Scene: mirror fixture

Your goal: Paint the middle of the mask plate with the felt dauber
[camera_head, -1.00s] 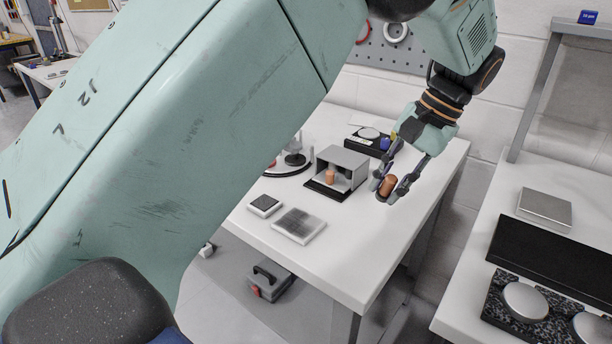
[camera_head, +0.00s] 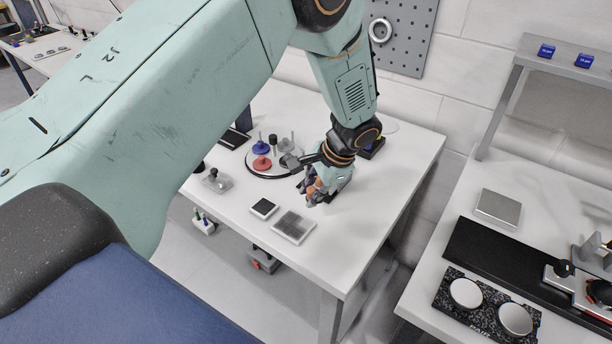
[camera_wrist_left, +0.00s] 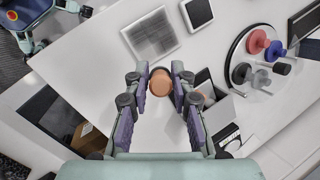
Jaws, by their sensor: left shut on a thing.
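My left gripper (camera_head: 312,195) is shut on an orange-brown cylindrical piece, which I take for the felt dauber (camera_wrist_left: 160,82). In the left wrist view, the dauber sits between the two fingertips (camera_wrist_left: 160,84). The grey, pale-rimmed plate, likely the mask plate (camera_head: 294,227), lies flat on the white table just in front of the gripper. It also shows in the left wrist view (camera_wrist_left: 150,36), beyond the dauber and apart from it. A small black pad (camera_head: 264,208) lies to the plate's left. My right gripper is not in view.
A round stand with red (camera_head: 262,162) and blue (camera_head: 260,147) knobbed pieces stands behind the pad. The white table's right part (camera_head: 385,205) is clear. Another bench with silver discs (camera_head: 466,293) stands at right.

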